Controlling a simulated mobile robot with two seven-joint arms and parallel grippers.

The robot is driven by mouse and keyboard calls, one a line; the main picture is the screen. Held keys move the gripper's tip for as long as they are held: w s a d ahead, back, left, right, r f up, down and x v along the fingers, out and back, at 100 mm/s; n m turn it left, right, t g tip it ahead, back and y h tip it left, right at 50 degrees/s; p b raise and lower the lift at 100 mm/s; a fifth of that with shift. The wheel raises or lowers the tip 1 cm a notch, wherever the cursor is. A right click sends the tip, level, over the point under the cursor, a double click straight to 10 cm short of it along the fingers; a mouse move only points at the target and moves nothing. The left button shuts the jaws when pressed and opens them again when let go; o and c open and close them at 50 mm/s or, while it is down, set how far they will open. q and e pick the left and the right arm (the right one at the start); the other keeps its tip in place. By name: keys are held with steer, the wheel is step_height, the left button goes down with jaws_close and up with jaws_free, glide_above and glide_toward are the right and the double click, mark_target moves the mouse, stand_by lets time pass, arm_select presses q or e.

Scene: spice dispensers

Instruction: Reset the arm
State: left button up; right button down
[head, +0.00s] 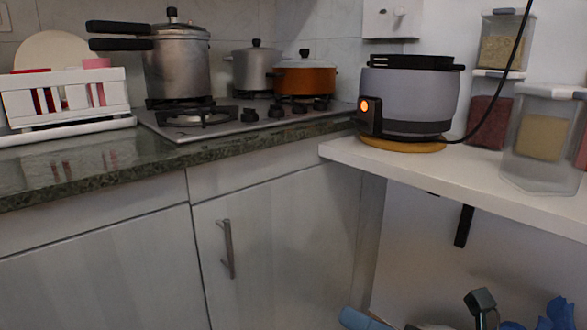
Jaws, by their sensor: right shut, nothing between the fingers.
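My right gripper (482,300) shows low at the bottom right of the head view, below the white shelf. Only its dark end part shows, and it appears shut with nothing held. Blue and grey parts of my arm show beside it, cut off by the bottom edge. My left gripper is not in view. Clear spice dispensers stand on the white shelf at the right: a large one with tan contents (541,137), one with dark red contents (490,112) and a pale one stacked on top (501,42).
A grey cooker (415,97) with a lit orange lamp and trailing black cord sits on the white shelf (470,190). The stove (190,125) holds several pots. A white rack (65,98) stands on the dark counter (100,165). A cabinet handle (228,248) sticks out below.

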step_height(320, 180, down, 9)
steer(key=s+m+t+h, duration=0.2)
steer(key=m+t+h, duration=0.8)
steer(key=m, duration=2.3)
arm_select(q)
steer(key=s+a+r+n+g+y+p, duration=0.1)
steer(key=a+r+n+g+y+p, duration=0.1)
steer(key=p, duration=1.7)
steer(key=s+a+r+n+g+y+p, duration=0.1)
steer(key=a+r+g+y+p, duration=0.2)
steer(key=p, duration=1.6)
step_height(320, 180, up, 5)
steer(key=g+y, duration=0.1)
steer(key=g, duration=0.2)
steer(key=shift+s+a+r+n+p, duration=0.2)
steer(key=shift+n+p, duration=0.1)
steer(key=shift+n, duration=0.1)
arm_select(e)
steer(key=s+d+r+m+g+h, duration=0.1)
steer(key=d+r+m+g+h, duration=0.3)
steer(key=r, duration=0.6)
steer(key=d+g+h, duration=0.2)
steer(key=g, duration=0.1)
steer(key=shift+s+d+r+g, duration=0.2)
steer(key=shift+s+g, duration=0.1)
steer(key=shift+g, duration=0.1)
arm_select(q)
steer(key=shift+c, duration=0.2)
